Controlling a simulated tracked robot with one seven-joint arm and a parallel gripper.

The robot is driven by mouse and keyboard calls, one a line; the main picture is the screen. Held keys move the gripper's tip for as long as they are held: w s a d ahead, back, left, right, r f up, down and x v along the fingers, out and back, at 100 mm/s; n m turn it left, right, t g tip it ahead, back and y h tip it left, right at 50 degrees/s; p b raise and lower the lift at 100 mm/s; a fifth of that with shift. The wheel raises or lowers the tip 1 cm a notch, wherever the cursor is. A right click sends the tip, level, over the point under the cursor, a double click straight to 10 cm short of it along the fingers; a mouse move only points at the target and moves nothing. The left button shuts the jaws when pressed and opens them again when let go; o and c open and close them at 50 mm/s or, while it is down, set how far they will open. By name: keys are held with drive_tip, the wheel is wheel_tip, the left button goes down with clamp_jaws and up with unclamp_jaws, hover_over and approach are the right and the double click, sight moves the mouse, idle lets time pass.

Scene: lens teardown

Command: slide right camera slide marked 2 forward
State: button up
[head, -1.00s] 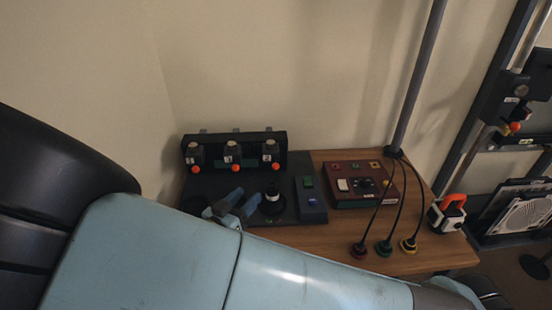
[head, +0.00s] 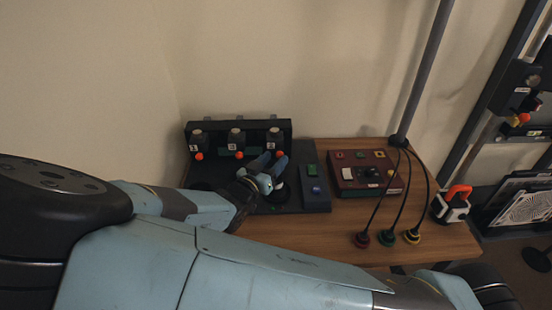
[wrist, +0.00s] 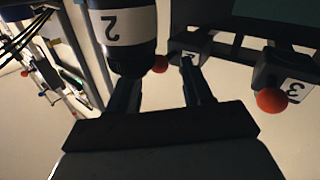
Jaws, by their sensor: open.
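The right camera slide marked 2 (head: 274,138) hangs on the black rack at the back, with its orange knob (head: 279,154) low on its front. The knob also shows in the wrist view (wrist: 160,63), between my fingers, with its label (wrist: 190,56) partly hidden by a finger. My gripper (head: 269,165) is open and empty, its fingers pointing toward this slide; contact cannot be told. A lens with a white band marked 2 (wrist: 125,25) stands in front of the slide, close beside my left finger in the wrist view; my gripper partly covers it in the head view.
The middle slide (head: 236,139), marked 3, and the left slide (head: 196,139) share the rack (head: 215,128). A panel with green and blue buttons (head: 314,188) and a dark red control box (head: 366,175) lie to the right. Cables hang over the right table part.

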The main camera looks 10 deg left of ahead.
drive_tip(key=shift+x, duration=0.8)
clamp_jaws()
